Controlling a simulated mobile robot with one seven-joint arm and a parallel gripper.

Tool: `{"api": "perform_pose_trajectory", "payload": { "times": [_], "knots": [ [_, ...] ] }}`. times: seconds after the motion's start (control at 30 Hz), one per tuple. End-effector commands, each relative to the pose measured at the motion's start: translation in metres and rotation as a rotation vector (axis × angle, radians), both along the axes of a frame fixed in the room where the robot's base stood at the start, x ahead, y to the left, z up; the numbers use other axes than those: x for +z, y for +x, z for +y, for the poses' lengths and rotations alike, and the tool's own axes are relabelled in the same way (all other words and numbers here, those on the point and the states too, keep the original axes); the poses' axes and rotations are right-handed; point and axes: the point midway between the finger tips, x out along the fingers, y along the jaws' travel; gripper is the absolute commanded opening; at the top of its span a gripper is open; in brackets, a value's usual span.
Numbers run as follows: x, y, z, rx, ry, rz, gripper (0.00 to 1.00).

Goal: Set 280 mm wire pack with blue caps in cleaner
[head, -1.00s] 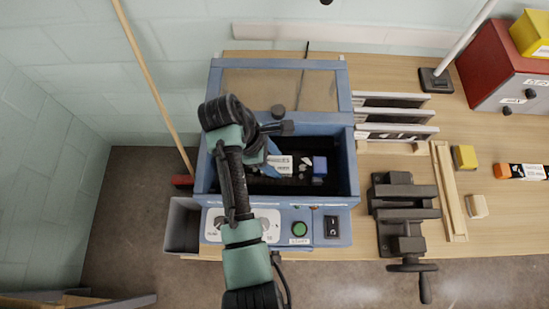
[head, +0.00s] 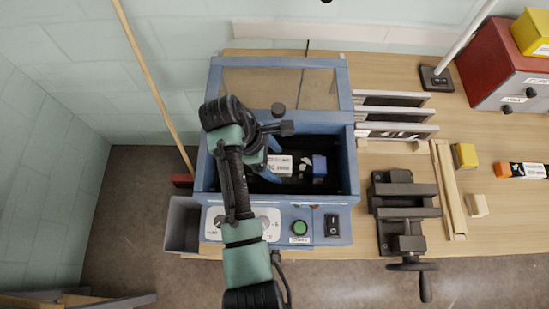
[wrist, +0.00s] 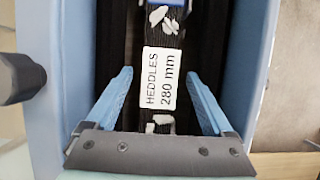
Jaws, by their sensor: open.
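The wire pack (wrist: 165,28) lies inside the open blue cleaner (head: 349,165), and its white label reads "HEDDLES 280 mm". In the head view the pack (head: 281,165) is partly hidden by my arm, with a blue cap (head: 319,166) showing at its right end. The left end is hidden. In the wrist view my gripper (wrist: 158,88) is open, its blue fingers apart on either side of the pack with gaps to it. The cleaner's lid (head: 278,88) with its tinted window is raised at the back.
The cleaner's front has dials, a green button (head: 299,228) and a black switch (head: 332,226). A dark vise (head: 404,210) stands close on the right. Slotted plates (head: 395,115) are behind it. A broom handle (head: 150,80) leans at the left.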

Motion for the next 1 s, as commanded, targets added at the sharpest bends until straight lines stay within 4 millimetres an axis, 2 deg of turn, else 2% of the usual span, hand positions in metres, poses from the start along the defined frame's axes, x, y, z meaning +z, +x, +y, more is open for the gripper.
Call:
{"api": "perform_pose_trajectory", "payload": {
  "times": [0.13, 0.27, 0.37, 0.5, 0.6, 0.8, 1.0],
  "knots": [
    [0.004, 0.000, 0.002, 0.001, 0.001, 0.000, 0.90],
    [0.021, 0.001, 0.009, 0.001, 0.001, -0.003, 0.90],
    [0.041, 0.002, 0.018, 0.002, 0.001, -0.007, 0.90],
    [0.082, 0.001, 0.032, 0.003, 0.000, -0.003, 0.90],
    [0.095, 0.000, 0.037, 0.002, 0.000, 0.001, 0.90],
    [0.114, 0.000, 0.045, 0.001, 0.000, 0.000, 0.90],
    [0.120, 0.000, 0.049, 0.000, 0.000, 0.000, 0.90]
  ]
}}
